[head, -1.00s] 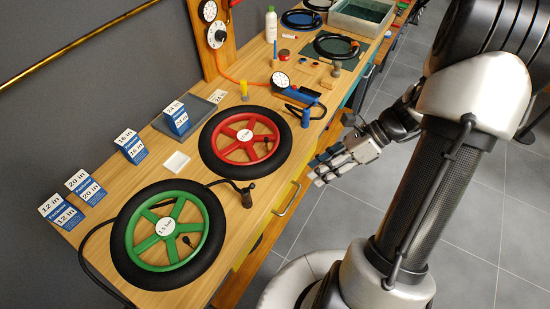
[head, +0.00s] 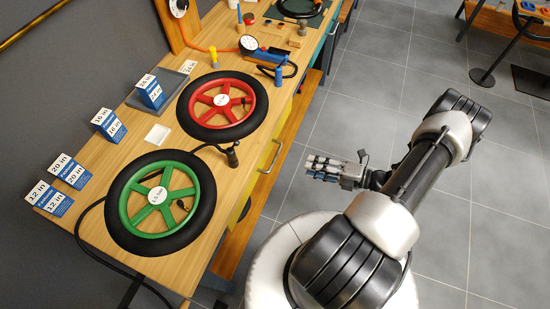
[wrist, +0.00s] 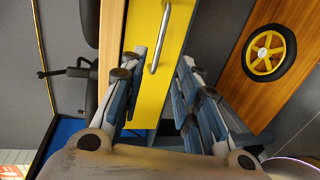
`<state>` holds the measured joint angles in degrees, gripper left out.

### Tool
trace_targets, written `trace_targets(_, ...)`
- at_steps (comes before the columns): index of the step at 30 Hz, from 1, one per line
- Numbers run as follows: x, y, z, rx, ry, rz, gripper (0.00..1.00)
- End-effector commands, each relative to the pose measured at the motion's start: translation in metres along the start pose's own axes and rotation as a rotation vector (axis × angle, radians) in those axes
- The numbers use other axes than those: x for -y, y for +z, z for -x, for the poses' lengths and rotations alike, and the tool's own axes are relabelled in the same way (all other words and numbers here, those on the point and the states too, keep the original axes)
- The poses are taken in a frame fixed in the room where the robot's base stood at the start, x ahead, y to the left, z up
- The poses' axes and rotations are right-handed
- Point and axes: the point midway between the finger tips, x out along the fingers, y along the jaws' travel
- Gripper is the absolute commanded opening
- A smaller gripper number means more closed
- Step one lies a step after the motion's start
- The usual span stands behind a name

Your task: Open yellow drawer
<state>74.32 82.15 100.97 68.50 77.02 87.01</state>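The yellow drawer (head: 240,208) sits under the workbench top, its front mostly hidden by the bench edge in the head view. Its metal bar handle (head: 270,157) sticks out past that edge. In the wrist view the yellow front (wrist: 172,65) fills the middle, with the handle (wrist: 160,42) running lengthwise on it. The drawer looks closed. My gripper (head: 316,166) is to the right of the handle, clear of the bench. In the wrist view my open, empty gripper (wrist: 160,76) has its fingers on either side of the handle's line, apart from it.
The wooden bench top carries a green wheel (head: 160,208), a red wheel (head: 222,100) and a pump (head: 270,55). A lower wooden shelf (head: 238,240) runs below the drawer, with a yellow wheel (wrist: 269,52) on it.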

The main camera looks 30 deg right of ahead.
Motion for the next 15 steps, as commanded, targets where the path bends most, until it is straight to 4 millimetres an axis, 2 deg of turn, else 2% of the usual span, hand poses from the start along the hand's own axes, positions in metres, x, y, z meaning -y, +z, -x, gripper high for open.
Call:
trace_targets(3, 0.001, -0.002, -0.029, -0.009, 0.001, -0.001, 0.30)
trace_targets(15, 0.001, -0.002, -0.113, -0.007, 0.000, 0.002, 0.30)
